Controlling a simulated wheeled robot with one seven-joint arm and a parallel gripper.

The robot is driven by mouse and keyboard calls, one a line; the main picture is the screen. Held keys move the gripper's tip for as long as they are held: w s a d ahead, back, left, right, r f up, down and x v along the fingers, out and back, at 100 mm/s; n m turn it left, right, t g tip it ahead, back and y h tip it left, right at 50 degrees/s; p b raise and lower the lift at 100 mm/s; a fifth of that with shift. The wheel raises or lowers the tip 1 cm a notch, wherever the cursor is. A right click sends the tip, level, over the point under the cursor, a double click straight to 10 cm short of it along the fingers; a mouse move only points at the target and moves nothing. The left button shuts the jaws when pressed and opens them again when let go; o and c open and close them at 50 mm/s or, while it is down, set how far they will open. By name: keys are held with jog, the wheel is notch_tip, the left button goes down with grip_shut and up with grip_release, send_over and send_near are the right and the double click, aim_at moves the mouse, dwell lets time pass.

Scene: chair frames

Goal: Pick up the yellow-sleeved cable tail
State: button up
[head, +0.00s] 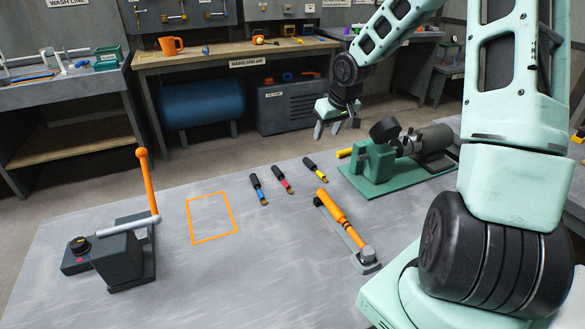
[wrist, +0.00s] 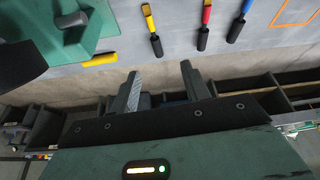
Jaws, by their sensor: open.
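The yellow-sleeved cable tail (head: 315,170) lies on the grey bench top, the rightmost of three short black tails with coloured bands. It also shows in the wrist view (wrist: 152,29), at the top, left of the red one. My gripper (head: 333,128) is open and empty, raised beyond the far edge of the bench, above and behind the tail. In the wrist view my gripper's fingers (wrist: 160,75) stand apart with nothing between them, and the tail lies ahead of them, apart.
The red (head: 283,180) and blue (head: 258,190) tails lie to the left. A green-based machine (head: 378,170) stands close on the right, with a yellow piece (wrist: 100,58) beside it. An orange-handled tool (head: 340,222) lies nearer. An orange outline (head: 190,220) marks bare bench.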

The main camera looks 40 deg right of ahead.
jog(key=b, duration=0.2)
send_over(315, 168)
jog(key=s+a, duration=0.1)
jog(key=s, duration=0.1)
notch_tip(315, 168, down, 11)
jog(key=shift+f, duration=0.2)
jog(key=shift+s+d+b+x, duration=0.15)
jog(key=shift+b+x, duration=0.05)
jog(key=shift+x, duration=1.1)
jog(key=shift+s+d+b+x, duration=0.1)
jog(key=shift+d+b+x, duration=0.05)
jog(key=shift+x, duration=1.15)
grip_shut()
